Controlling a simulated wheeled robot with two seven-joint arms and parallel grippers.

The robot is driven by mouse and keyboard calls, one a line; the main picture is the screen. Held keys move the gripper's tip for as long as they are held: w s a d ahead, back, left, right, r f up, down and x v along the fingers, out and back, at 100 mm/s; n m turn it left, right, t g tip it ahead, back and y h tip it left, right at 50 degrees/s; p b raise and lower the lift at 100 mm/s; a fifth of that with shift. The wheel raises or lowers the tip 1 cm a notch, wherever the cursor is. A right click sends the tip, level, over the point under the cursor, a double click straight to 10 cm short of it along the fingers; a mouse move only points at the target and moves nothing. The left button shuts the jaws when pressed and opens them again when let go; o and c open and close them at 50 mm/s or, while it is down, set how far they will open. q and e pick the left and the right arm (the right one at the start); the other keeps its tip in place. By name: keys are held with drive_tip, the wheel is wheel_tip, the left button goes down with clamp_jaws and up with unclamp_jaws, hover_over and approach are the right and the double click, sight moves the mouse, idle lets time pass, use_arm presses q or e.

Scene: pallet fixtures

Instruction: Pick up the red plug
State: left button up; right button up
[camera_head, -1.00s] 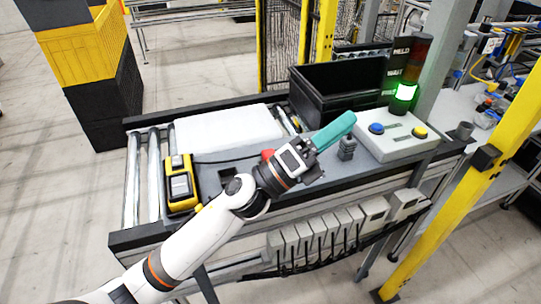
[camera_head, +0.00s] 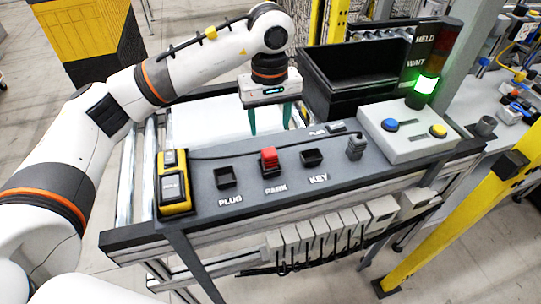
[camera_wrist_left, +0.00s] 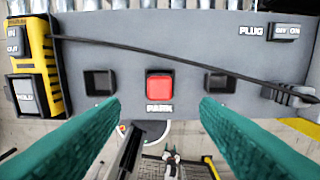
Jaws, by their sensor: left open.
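The red plug (camera_head: 269,158) sits upright in the middle socket, marked PARK, of the grey panel (camera_head: 205,158). It also shows in the left wrist view (camera_wrist_left: 160,84), centred between my fingers in the picture. My left gripper (camera_head: 270,132) is open and empty, its teal fingers pointing down. In the head view it hangs above and behind the red plug, apart from it. The wrist view also shows both fingers of the left gripper (camera_wrist_left: 160,105) spread wide. The PLUG socket (camera_head: 226,178) and the KEY socket (camera_head: 312,158) look empty. My right gripper is not in view.
A yellow-and-black device (camera_head: 174,184) stands at the panel's left end, with a black cable (camera_wrist_left: 150,48) crossing the panel to a grey connector (camera_wrist_left: 290,95). A black bin (camera_head: 340,98), a button box (camera_head: 395,146) and a green-lit signal tower (camera_head: 424,88) stand to the right.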

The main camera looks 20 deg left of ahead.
sight(270, 151)
use_arm(q)
wheel_tip(270, 151, down, 5)
drive_tip(key=shift+r+p, duration=0.2)
drive_tip(key=shift+p, duration=0.55)
drive_tip(key=shift+f+p, duration=0.2)
drive_tip(key=shift+p, duration=0.1)
wheel_tip(270, 151, down, 4)
drive_tip(key=p, duration=0.2)
drive_tip(key=shift+s+f+p, duration=0.1)
drive_tip(key=shift+f+p, duration=0.1)
drive_tip(key=shift+p, duration=0.15)
drive_tip(key=shift+f, duration=0.25)
drive_tip(key=c, duration=1.1)
